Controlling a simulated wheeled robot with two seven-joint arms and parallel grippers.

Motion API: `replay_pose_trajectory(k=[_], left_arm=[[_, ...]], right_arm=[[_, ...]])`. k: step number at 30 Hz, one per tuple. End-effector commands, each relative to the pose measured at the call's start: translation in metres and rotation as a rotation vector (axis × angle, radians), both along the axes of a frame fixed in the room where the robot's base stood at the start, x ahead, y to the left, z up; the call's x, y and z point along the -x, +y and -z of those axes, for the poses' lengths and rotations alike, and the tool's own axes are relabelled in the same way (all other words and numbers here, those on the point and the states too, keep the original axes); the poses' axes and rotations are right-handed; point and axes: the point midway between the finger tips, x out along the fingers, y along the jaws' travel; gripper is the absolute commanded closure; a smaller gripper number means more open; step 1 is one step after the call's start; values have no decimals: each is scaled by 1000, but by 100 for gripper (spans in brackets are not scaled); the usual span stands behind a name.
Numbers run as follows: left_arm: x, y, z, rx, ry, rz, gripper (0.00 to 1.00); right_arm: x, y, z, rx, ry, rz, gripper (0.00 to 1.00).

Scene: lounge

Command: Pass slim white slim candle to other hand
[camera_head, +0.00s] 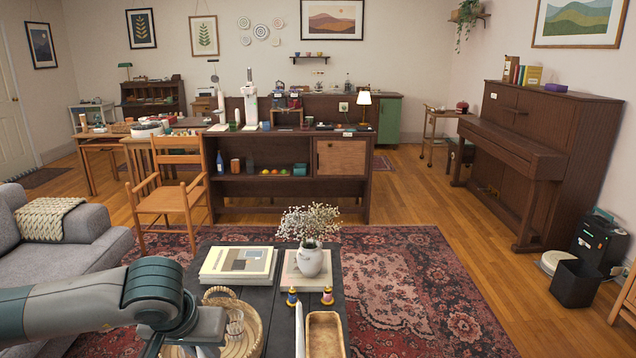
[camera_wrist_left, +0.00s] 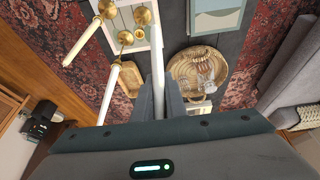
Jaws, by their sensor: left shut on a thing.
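In the left wrist view my left gripper (camera_wrist_left: 157,102) is shut on a slim white candle (camera_wrist_left: 157,60), which runs out beyond the fingertips. Two other pale candles, one at the upper left (camera_wrist_left: 82,43) and one lower down (camera_wrist_left: 110,92), stand in brass holders. A third brass holder (camera_wrist_left: 142,16) shows no candle in it. In the head view a white candle-like tip (camera_head: 299,332) rises from the bottom edge beside the wooden tray; I cannot tell which candle it is. My left arm enters there from the left, its fingers out of frame. My right gripper is in neither view.
The dark table (camera_head: 270,285) bears a wicker basket (camera_head: 258,335) with a glass, a wooden tray (camera_head: 325,335), books (camera_head: 238,262), two small spools and a flower vase (camera_head: 309,262). A grey sofa (camera_head: 60,255) is at the left. Rug-covered floor lies right of the table.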

Motion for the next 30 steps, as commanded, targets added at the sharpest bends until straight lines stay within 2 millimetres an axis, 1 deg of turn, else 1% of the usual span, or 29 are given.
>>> replay_pose_trajectory(k=[13, 17, 23, 26, 30], left_arm=[[0, -1, 0, 1, 0, 1, 100], [0, -5, -2, 0, 0, 7, 100], [0, -26, -9, 1, -1, 32, 100], [0, -43, -16, 1, -2, 51, 100], [1, -71, -27, 2, -2, 84, 100]], right_arm=[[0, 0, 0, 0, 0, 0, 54], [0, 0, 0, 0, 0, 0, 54], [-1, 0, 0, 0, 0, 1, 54], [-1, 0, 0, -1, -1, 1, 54], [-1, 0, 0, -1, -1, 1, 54]])
